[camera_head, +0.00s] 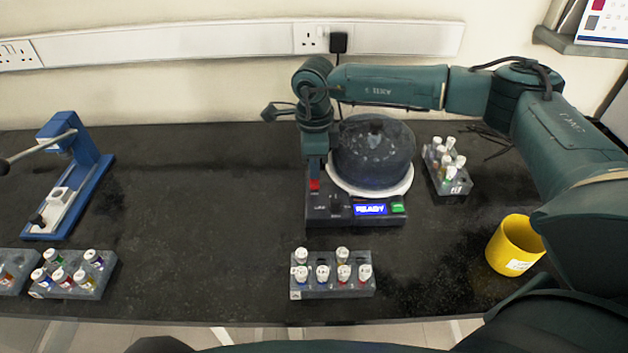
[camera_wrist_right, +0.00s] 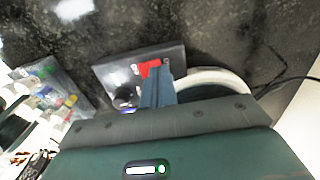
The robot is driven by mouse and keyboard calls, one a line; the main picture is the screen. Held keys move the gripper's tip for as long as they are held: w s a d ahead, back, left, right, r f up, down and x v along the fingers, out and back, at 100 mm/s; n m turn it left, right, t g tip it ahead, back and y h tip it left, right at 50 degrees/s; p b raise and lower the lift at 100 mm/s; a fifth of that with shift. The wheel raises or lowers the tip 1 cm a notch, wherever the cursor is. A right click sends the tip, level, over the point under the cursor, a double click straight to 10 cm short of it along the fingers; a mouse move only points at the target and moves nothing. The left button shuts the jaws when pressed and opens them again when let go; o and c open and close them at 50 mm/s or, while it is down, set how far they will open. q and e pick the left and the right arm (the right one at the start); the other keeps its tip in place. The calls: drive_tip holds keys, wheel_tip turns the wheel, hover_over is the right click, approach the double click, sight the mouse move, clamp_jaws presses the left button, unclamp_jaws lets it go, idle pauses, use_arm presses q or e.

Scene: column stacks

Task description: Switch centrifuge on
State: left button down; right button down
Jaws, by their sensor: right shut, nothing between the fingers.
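The centrifuge (camera_head: 372,160) stands at the back middle of the dark bench, with a dark, closed-looking lid on a white ring. Its front panel shows a lit blue display reading READY (camera_head: 370,209), a green button (camera_head: 397,207) on the right and a red switch (camera_head: 315,185) on the left. My right gripper (camera_head: 315,172) points down over the red switch, its fingers shut and empty. In the right wrist view the fingertips (camera_wrist_right: 157,80) are at the red switch (camera_wrist_right: 149,67) and partly cover it. I cannot tell if they touch it. My left gripper is not in view.
A rack of capped vials (camera_head: 332,289) stands in front of the centrifuge, another rack (camera_head: 447,180) to its right. A yellow cup (camera_head: 514,246) is at the right, a blue press (camera_head: 80,170) at the left. Vial racks (camera_head: 100,282) line the front left. The bench's middle left is clear.

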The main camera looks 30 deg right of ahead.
drive_tip(key=shift+r+p, duration=1.2)
drive_tip(key=shift+r, duration=0.95)
drive_tip(key=shift+f, duration=0.1)
